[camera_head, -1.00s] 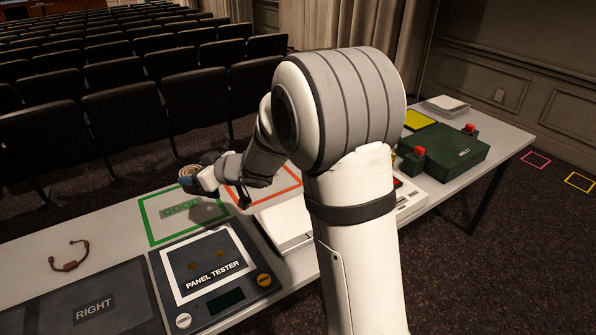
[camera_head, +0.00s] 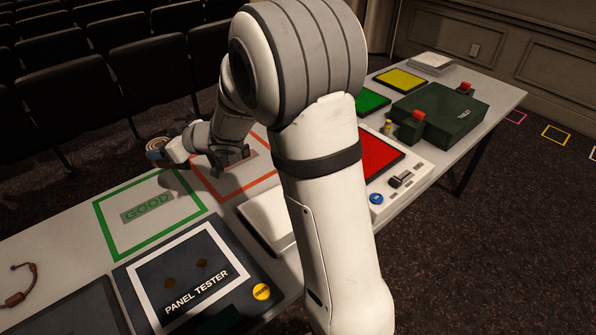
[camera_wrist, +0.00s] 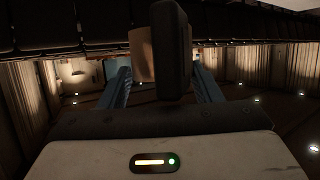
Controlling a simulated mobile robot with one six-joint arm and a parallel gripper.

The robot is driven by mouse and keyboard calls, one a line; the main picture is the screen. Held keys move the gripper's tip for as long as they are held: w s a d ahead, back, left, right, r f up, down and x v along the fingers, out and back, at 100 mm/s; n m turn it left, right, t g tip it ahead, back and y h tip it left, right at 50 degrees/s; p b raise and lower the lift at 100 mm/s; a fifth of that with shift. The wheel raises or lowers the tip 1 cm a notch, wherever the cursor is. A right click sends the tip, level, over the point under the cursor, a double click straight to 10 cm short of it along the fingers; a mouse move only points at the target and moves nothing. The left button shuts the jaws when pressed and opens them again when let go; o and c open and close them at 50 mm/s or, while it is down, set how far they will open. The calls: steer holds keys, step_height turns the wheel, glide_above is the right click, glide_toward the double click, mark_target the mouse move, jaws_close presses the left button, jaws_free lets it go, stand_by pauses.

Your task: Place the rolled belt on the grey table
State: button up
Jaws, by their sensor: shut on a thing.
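The rolled belt (camera_head: 157,143) is a small coil with a tan spiral end and a dark outer side. My gripper (camera_head: 165,149) is shut on it and holds it in the air, beyond the far edge of the light grey table (camera_head: 62,244) in the head view. The belt also shows in the wrist view (camera_wrist: 172,50), between the two blue-grey fingers of my gripper (camera_wrist: 163,78). My arm hides part of the table's middle.
On the table are a green-framed GOOD area (camera_head: 150,208), an orange-framed area (camera_head: 240,184), a panel tester (camera_head: 235,272), a red panel (camera_head: 376,157) and a dark green case (camera_head: 455,123). Rows of dark seats (camera_head: 60,105) stand behind. A headset (camera_head: 24,290) lies at the left.

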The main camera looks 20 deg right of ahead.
steer(key=shift+a+f+b, duration=0.15)
steer(key=shift+f+b, duration=1.35)
steer(key=shift+f, duration=0.45)
steer(key=shift+f+b, duration=1.55)
steer(key=shift+f, duration=3.4)
steer(key=shift+f, duration=0.2)
steer(key=o, duration=1)
steer(key=shift+r, duration=0.1)
